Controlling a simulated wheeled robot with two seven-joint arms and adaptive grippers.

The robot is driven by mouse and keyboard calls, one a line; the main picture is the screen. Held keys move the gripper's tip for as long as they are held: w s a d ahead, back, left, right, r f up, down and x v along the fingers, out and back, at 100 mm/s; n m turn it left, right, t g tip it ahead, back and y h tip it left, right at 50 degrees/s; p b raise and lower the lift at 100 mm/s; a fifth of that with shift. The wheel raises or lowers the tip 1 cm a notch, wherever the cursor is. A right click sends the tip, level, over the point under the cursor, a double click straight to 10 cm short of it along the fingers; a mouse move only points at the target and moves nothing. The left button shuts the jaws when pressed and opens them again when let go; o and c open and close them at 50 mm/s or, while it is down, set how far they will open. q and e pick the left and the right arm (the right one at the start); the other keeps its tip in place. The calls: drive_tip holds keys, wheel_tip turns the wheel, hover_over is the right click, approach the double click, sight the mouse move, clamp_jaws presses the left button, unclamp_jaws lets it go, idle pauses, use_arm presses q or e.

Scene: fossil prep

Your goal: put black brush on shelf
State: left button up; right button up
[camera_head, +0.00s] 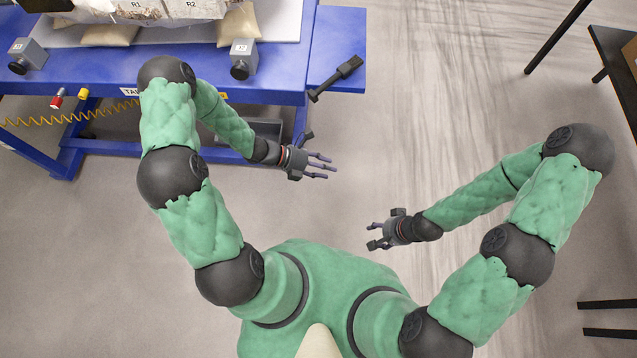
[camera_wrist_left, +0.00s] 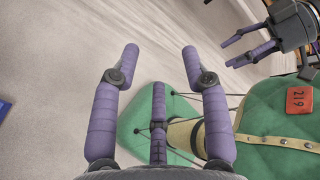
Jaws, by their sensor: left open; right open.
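A black brush (camera_head: 335,78) lies on the right end of the blue table (camera_head: 345,25) in the head view, set diagonally with one end near the table's front edge. My left gripper (camera_head: 327,167) is open and empty over the floor, in front of and below the brush in the picture. Its spread purple fingers also show in the left wrist view (camera_wrist_left: 158,60) with nothing between them. My right gripper (camera_head: 372,236) is open and empty over the floor in front of my body. I cannot clearly make out a shelf for the brush.
Grey blocks (camera_head: 243,58) and (camera_head: 27,55) stand on the table beside a large wrapped block (camera_head: 160,8) on sandbags. A yellow coiled hose (camera_head: 70,118) hangs at the table's front. Dark furniture (camera_head: 615,70) stands at the right. The floor between is clear.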

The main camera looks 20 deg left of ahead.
use_arm(q)
drive_tip(key=s+d+f+m+g+y, duration=0.1)
drive_tip(key=s+m, duration=0.3)
drive_tip(key=m, duration=0.6)
drive_tip(key=s+d+f+m+g+y, duration=0.1)
drive_tip(key=s+f+m+y, duration=0.2)
drive_tip(key=m, duration=0.8)
drive_tip(key=s+d+f+m+g+y, duration=0.1)
drive_tip(key=s+m+y, duration=0.2)
drive_tip(key=s+m, duration=0.3)
drive_tip(key=m, duration=0.5)
drive_tip(key=shift+s+f, duration=0.15)
drive_tip(key=shift+f, duration=0.25)
